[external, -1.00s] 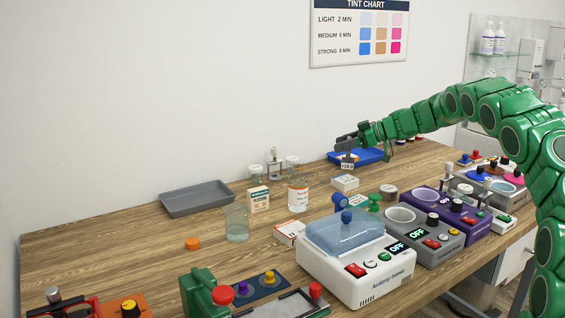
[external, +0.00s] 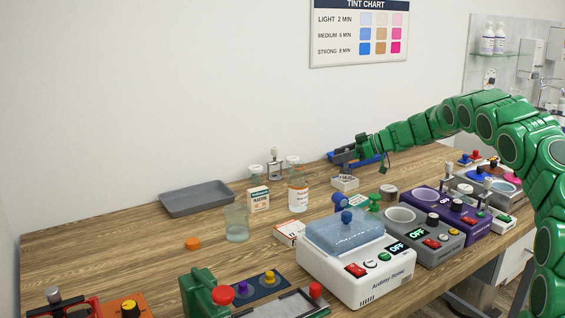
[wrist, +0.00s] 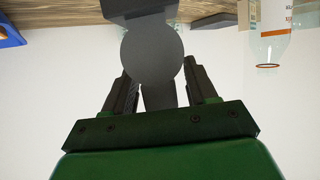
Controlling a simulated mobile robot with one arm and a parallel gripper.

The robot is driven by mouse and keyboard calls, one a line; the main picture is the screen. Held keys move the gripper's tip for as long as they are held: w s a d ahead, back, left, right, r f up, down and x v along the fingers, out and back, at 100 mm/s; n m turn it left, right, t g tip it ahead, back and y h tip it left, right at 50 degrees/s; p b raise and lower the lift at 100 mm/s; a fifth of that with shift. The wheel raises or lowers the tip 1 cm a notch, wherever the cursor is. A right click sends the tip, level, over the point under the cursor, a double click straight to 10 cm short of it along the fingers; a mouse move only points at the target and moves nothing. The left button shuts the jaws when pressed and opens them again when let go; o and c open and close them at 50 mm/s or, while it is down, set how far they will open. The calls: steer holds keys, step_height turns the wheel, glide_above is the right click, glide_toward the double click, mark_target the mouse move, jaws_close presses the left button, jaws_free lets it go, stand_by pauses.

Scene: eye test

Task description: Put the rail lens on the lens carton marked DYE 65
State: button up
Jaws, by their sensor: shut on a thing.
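My gripper (external: 342,157) is in the external view above the back right of the bench, just in front of a blue tray (external: 372,161). It is shut on the rail lens, a dark grey round disc (wrist: 152,55) with a stem between the fingers in the wrist view. In the external view I cannot make out the lens clearly at the fingers. A small white carton (external: 345,184) stands on the bench just below the fingers. Its print is too small to read, so I cannot tell whether it says DYE 65.
A white box with orange print (external: 290,233), a tall carton (external: 258,199), a bottle (external: 298,190) and a glass beaker (external: 237,225) stand left of the small carton. Bench devices, including a white one with a blue lid (external: 345,236), line the front. A grey tray (external: 197,199) lies left.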

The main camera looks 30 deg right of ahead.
steer(key=o, duration=1.4)
steer(key=shift+o, duration=0.2)
steer(key=shift+s+d+r, duration=0.3)
steer(key=v, duration=1.1)
steer(key=shift+s+f, duration=0.1)
